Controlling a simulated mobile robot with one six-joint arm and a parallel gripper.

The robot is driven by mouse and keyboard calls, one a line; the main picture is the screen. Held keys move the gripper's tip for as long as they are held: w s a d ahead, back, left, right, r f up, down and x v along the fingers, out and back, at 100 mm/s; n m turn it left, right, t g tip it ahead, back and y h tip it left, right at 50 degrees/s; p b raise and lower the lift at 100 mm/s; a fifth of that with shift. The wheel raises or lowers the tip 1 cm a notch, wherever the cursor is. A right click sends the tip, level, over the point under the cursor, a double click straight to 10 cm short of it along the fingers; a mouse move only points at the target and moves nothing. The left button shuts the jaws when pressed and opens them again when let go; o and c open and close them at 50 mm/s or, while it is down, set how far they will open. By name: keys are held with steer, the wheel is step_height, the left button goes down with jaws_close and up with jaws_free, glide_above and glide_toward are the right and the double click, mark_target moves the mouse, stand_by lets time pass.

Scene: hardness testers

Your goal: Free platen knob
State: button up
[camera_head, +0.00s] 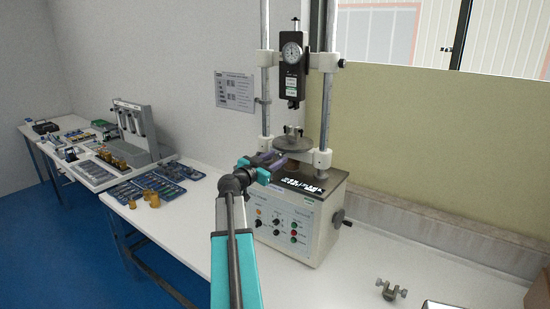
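The tester (300,222) is a cream box on the table with two upright posts and a dial gauge (292,53) between them. A round grey platen (294,144) sits low between the posts, with a small metal fixture (293,131) above it. I cannot tell for sure which part is the platen knob; a white clamp with a knob end (322,158) is on the right post beside the platen. My gripper (277,161) is just below and left of the platen, close to it. Its fingers are small and dark here, and I cannot tell whether they touch anything.
A dark hand crank (339,217) sticks out from the tester's right side. A small metal clamp (391,290) lies on the table at front right. Brass weights (151,197), a blue parts mat (158,182) and a grey rack (138,130) are at left.

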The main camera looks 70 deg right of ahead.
jaws_close()
